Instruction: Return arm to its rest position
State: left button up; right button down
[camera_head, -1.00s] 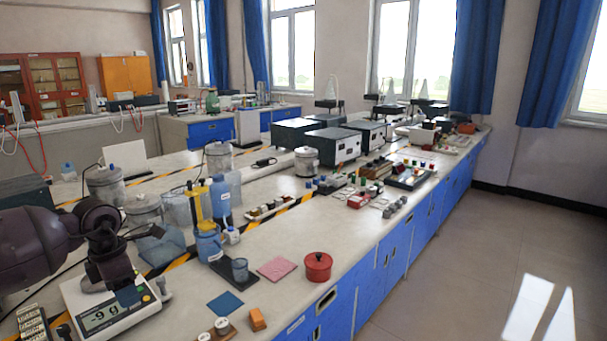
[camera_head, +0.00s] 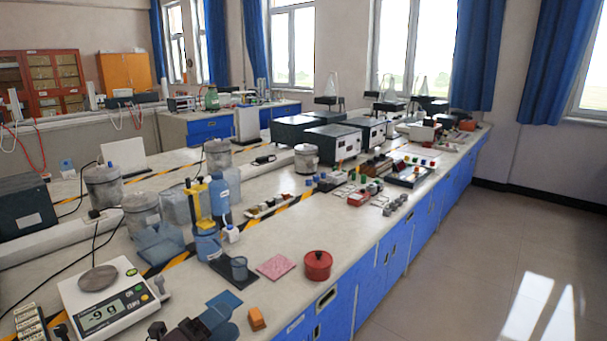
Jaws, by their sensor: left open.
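My left gripper (camera_head: 207,322) shows at the bottom edge, only in part. The rest of my left arm is out of the picture. My right gripper is not in view.
An orange block (camera_head: 256,318) lies just right of the gripper. The bench (camera_head: 352,240) has bare surface at right.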

pick_arm(q)
jog(key=s+a+f+n+g+y, duration=0.1)
jog(key=s+a+f+n+y, duration=0.5)
jog(key=n, duration=0.4)
jog(key=s+a+f+n+g+y, duration=0.1)
jog(key=s+a+f+n+y, duration=0.4)
jog(key=n+y, duration=0.4)
jog(key=s+a+f+n+g+h, duration=0.1)
jog(key=s+f+n+g, duration=0.3)
jog(key=s, duration=0.6)
jog(key=s+a+f+n+g, duration=0.2)
jog(key=s+n+g, duration=0.3)
jog(key=s, duration=0.5)
jog(key=w+f+m+t+h, duration=0.1)
jog(key=w+f+m+t, duration=0.1)
jog(key=w+f+t, duration=0.5)
jog(key=shift+w+d+f, duration=0.3)
jog(key=shift+w+f, duration=0.3)
jog(key=shift+w, duration=0.35)
